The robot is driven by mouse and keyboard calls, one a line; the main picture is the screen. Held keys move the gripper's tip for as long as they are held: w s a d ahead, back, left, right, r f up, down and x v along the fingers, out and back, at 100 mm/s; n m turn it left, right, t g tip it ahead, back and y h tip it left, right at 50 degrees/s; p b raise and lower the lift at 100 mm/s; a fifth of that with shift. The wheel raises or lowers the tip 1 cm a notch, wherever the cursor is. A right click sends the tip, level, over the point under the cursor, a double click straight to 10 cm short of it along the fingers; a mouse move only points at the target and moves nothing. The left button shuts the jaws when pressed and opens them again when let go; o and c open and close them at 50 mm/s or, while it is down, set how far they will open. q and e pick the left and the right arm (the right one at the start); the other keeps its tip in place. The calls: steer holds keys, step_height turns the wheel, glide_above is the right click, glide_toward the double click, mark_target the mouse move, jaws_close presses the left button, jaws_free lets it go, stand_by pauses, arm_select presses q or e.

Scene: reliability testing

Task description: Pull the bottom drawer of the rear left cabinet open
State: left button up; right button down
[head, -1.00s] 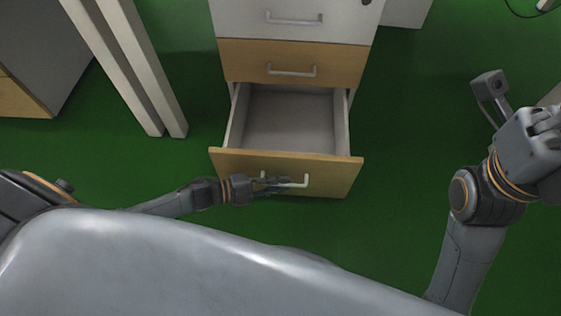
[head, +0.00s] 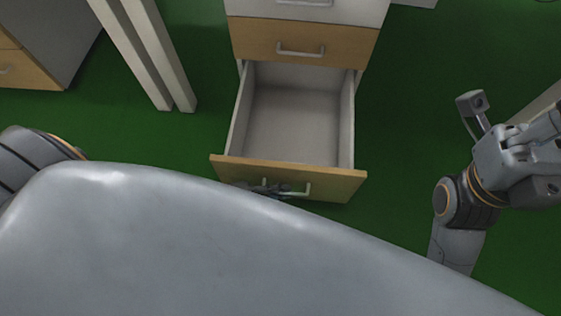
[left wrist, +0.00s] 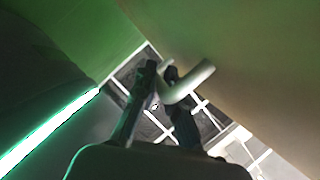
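The bottom drawer (head: 290,178) has a wood-coloured front and a pale, empty inside. It stands well open from the cabinet in the head view. My left gripper (head: 270,190) is at the bar handle (head: 307,189) on the drawer front, with its arm mostly hidden behind my grey body. In the left wrist view the two dark fingers (left wrist: 160,78) close around the pale handle (left wrist: 192,82), with the drawer front (left wrist: 235,50) beside them. My right arm is at the right of the head view, away from the drawer; its fingertips cannot be made out.
The cabinet's wood-fronted drawer (head: 300,45) above is shut. Pale posts (head: 150,50) stand left of the cabinet, and another cabinet (head: 30,65) is at the far left. Green floor (head: 400,130) is free right of the drawer.

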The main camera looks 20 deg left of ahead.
arm_select(q)
steer(key=o, duration=0.3)
steer(key=shift+a, duration=0.1)
steer(key=v, duration=1.2)
